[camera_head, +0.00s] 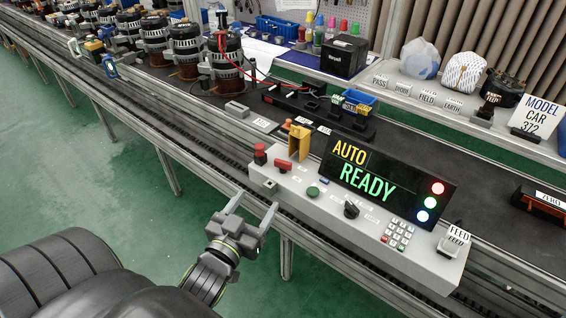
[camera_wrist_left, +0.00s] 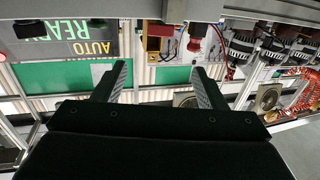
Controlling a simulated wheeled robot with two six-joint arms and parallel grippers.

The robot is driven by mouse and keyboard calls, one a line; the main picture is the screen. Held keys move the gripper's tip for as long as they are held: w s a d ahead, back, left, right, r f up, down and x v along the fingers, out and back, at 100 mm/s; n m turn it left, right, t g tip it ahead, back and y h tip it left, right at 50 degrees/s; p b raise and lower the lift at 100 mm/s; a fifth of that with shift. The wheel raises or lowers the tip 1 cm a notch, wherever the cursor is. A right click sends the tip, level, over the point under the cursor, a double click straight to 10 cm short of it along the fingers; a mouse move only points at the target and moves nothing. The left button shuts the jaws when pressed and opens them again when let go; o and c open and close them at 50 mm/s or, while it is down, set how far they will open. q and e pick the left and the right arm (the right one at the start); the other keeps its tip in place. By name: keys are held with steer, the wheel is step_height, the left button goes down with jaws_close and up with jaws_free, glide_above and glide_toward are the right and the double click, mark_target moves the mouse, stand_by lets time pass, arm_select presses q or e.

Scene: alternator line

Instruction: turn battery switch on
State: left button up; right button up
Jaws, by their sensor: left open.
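A grey control panel (camera_head: 330,206) stands at the front edge of the line. On its left end are a red knob (camera_head: 260,153), a red lever-like switch (camera_head: 283,166) and a yellow upright bracket (camera_head: 299,143). I cannot tell which red control is the battery switch. A black rotary knob (camera_head: 351,210) and a green button (camera_head: 313,191) are further right. My left gripper (camera_head: 255,203) is open and empty, in front of and below the panel's left end, apart from it. In the left wrist view its fingers (camera_wrist_left: 160,70) are spread, with red controls (camera_wrist_left: 160,28) beyond them.
A display (camera_head: 385,182) reading AUTO READY stands on the panel, with a keypad (camera_head: 397,234) before it. Several alternators (camera_head: 227,62) stand on the line at the back left. Red and black cables lie behind the panel. The green floor before the line is clear.

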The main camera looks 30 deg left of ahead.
mark_target(282, 163)
arm_select(q)
steer(key=w+a, duration=0.1)
steer(key=w, duration=0.9)
steer(key=w+a, duration=0.1)
steer(key=w, duration=0.4)
steer(key=shift+w+a, duration=0.3)
steer(key=shift+a, duration=0.05)
steer(key=shift+c, duration=0.2)
